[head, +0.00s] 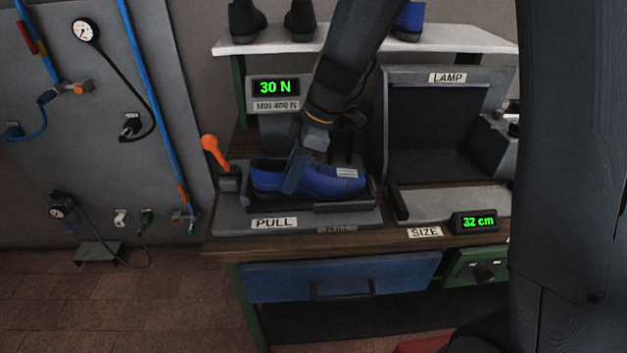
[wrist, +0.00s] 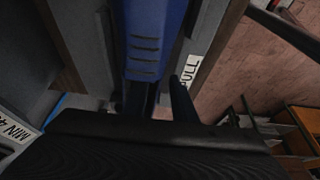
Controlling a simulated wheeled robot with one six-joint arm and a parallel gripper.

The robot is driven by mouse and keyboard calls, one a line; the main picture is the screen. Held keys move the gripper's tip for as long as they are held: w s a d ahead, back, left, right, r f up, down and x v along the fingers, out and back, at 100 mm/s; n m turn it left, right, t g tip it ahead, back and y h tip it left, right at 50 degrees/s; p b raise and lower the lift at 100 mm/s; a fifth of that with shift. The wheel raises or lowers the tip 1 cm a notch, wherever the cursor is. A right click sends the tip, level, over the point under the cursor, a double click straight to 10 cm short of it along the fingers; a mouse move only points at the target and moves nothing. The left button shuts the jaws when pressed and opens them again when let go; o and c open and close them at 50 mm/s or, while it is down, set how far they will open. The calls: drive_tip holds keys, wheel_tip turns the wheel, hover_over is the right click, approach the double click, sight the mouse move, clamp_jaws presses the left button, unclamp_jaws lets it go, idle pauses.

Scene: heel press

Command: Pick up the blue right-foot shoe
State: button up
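A blue shoe (head: 340,183) lies level in the cradle of the PULL tester, toe to the right, with a white label on top. My gripper (head: 297,175) reaches down over its heel half, and one finger crosses the shoe's near side. In the wrist view the shoe's ribbed blue surface (wrist: 146,45) fills the top middle, with a dark finger (wrist: 183,102) beside it. The far finger is mostly hidden, so I cannot tell whether the fingers grip the shoe. Another blue shoe (head: 408,22) stands on the shelf, cut off by the frame; I cannot tell which foot either fits.
The PULL tester (head: 275,222) has an orange-handled lever (head: 213,152) at its left and a display (head: 275,87) reading 30 N. The LAMP box (head: 447,125) and the SIZE gauge (head: 455,205), reading 32 cm, stand to the right. Dark shoes (head: 300,20) stand on the white shelf (head: 455,40).

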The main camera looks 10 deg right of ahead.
clamp_jaws()
idle(1.3)
